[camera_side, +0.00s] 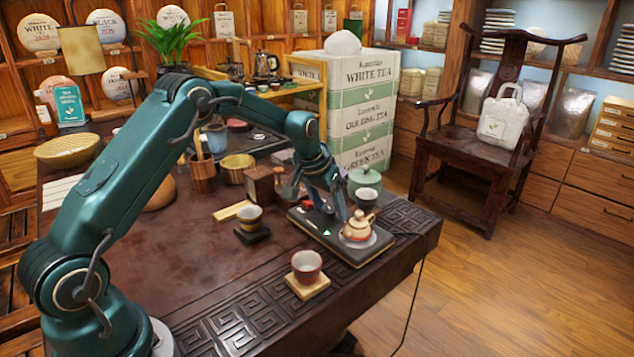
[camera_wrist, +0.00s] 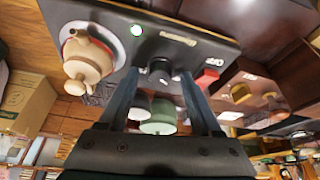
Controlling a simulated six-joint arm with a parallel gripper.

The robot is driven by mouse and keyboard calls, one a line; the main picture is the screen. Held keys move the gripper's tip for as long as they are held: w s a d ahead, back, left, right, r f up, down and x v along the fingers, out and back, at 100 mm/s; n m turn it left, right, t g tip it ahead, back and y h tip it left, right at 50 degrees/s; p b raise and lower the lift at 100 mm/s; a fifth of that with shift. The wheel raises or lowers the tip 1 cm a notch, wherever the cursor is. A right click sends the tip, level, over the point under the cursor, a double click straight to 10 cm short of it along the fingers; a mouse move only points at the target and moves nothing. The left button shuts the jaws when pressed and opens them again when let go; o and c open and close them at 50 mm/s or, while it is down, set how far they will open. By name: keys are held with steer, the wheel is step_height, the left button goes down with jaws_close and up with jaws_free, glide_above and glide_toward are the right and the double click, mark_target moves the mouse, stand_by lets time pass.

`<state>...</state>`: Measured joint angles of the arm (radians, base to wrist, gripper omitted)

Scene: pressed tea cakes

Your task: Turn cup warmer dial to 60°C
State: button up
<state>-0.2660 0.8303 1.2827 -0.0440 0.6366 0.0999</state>
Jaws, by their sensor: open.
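The black cup warmer (camera_side: 322,240) lies near the table's right end; it also fills the top of the wrist view (camera_wrist: 225,50). A beige teapot (camera_side: 359,225) stands on its round metal plate, and shows in the wrist view (camera_wrist: 86,58). The dark dial (camera_wrist: 160,70) sits on the warmer's edge. A red switch (camera_wrist: 207,77) marked OFF is to its right in the wrist view. My gripper (camera_wrist: 158,74) is open, with a finger on either side of the dial; I cannot tell whether they touch it. The side view shows it (camera_side: 340,214) over the warmer. The dial's setting is not readable.
A dark cup (camera_side: 367,198) and a green lidded jar (camera_side: 363,180) stand close behind the warmer. A wooden box (camera_side: 262,185) is to its left. Cups on coasters (camera_side: 307,266) (camera_side: 249,218) stand in front and left. A cable (camera_side: 415,290) hangs off the table's right edge.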

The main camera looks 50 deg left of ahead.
jaws_close()
steer(key=shift+m, duration=0.3)
steer(key=m+h, duration=0.2)
steer(key=m, duration=0.3)
steer(key=shift+a, duration=0.2)
steer(key=m+h, duration=0.1)
steer(key=m, duration=0.2)
steer(key=m+g+h, duration=0.1)
steer(key=m, duration=0.2)
steer(key=shift+g, duration=0.3)
jaws_free()
